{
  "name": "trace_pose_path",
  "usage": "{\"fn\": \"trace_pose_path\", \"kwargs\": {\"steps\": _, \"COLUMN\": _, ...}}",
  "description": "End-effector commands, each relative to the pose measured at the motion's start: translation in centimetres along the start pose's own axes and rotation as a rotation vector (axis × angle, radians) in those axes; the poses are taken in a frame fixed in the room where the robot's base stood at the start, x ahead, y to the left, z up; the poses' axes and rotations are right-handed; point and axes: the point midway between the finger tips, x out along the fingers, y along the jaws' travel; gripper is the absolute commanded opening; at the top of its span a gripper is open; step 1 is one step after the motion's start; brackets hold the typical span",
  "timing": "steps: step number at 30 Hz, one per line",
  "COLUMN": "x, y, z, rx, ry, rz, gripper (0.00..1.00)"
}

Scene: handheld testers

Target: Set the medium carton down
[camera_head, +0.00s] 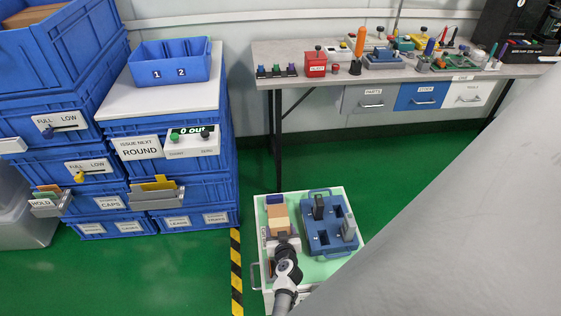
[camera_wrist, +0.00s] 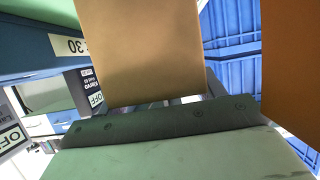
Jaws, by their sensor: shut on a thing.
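My gripper (camera_head: 284,240) is over the left part of a small cart and shut on a tan carton, taken to be the medium carton (camera_head: 280,223). In the wrist view this carton (camera_wrist: 140,50) fills the upper middle, its lower edge close to a dark plate with screws. Another orange-brown carton face (camera_wrist: 290,70) shows at the right edge of the wrist view.
The cart's pale green top (camera_head: 262,250) also carries a blue tray (camera_head: 323,236) with dark upright devices, right of my gripper. A workbench (camera_head: 300,52) with tools stands behind. Blue crates (camera_head: 60,130) are stacked at left. Green floor is open between.

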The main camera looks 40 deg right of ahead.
Motion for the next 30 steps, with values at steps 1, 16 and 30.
{"fn": "trace_pose_path", "kwargs": {"steps": 1, "x": 0.1, "y": 0.0, "z": 0.2, "rx": 0.0, "ry": 0.001, "rz": 0.0, "gripper": 0.39}}
{"fn": "trace_pose_path", "kwargs": {"steps": 16, "x": -0.1, "y": 0.0, "z": -0.1, "rx": 0.0, "ry": 0.0, "rz": 0.0, "gripper": 0.9}}
{"fn": "trace_pose_path", "kwargs": {"steps": 30, "x": -7.6, "y": -0.1, "z": 0.1, "rx": 0.0, "ry": -0.002, "rz": -0.001, "gripper": 0.9}}
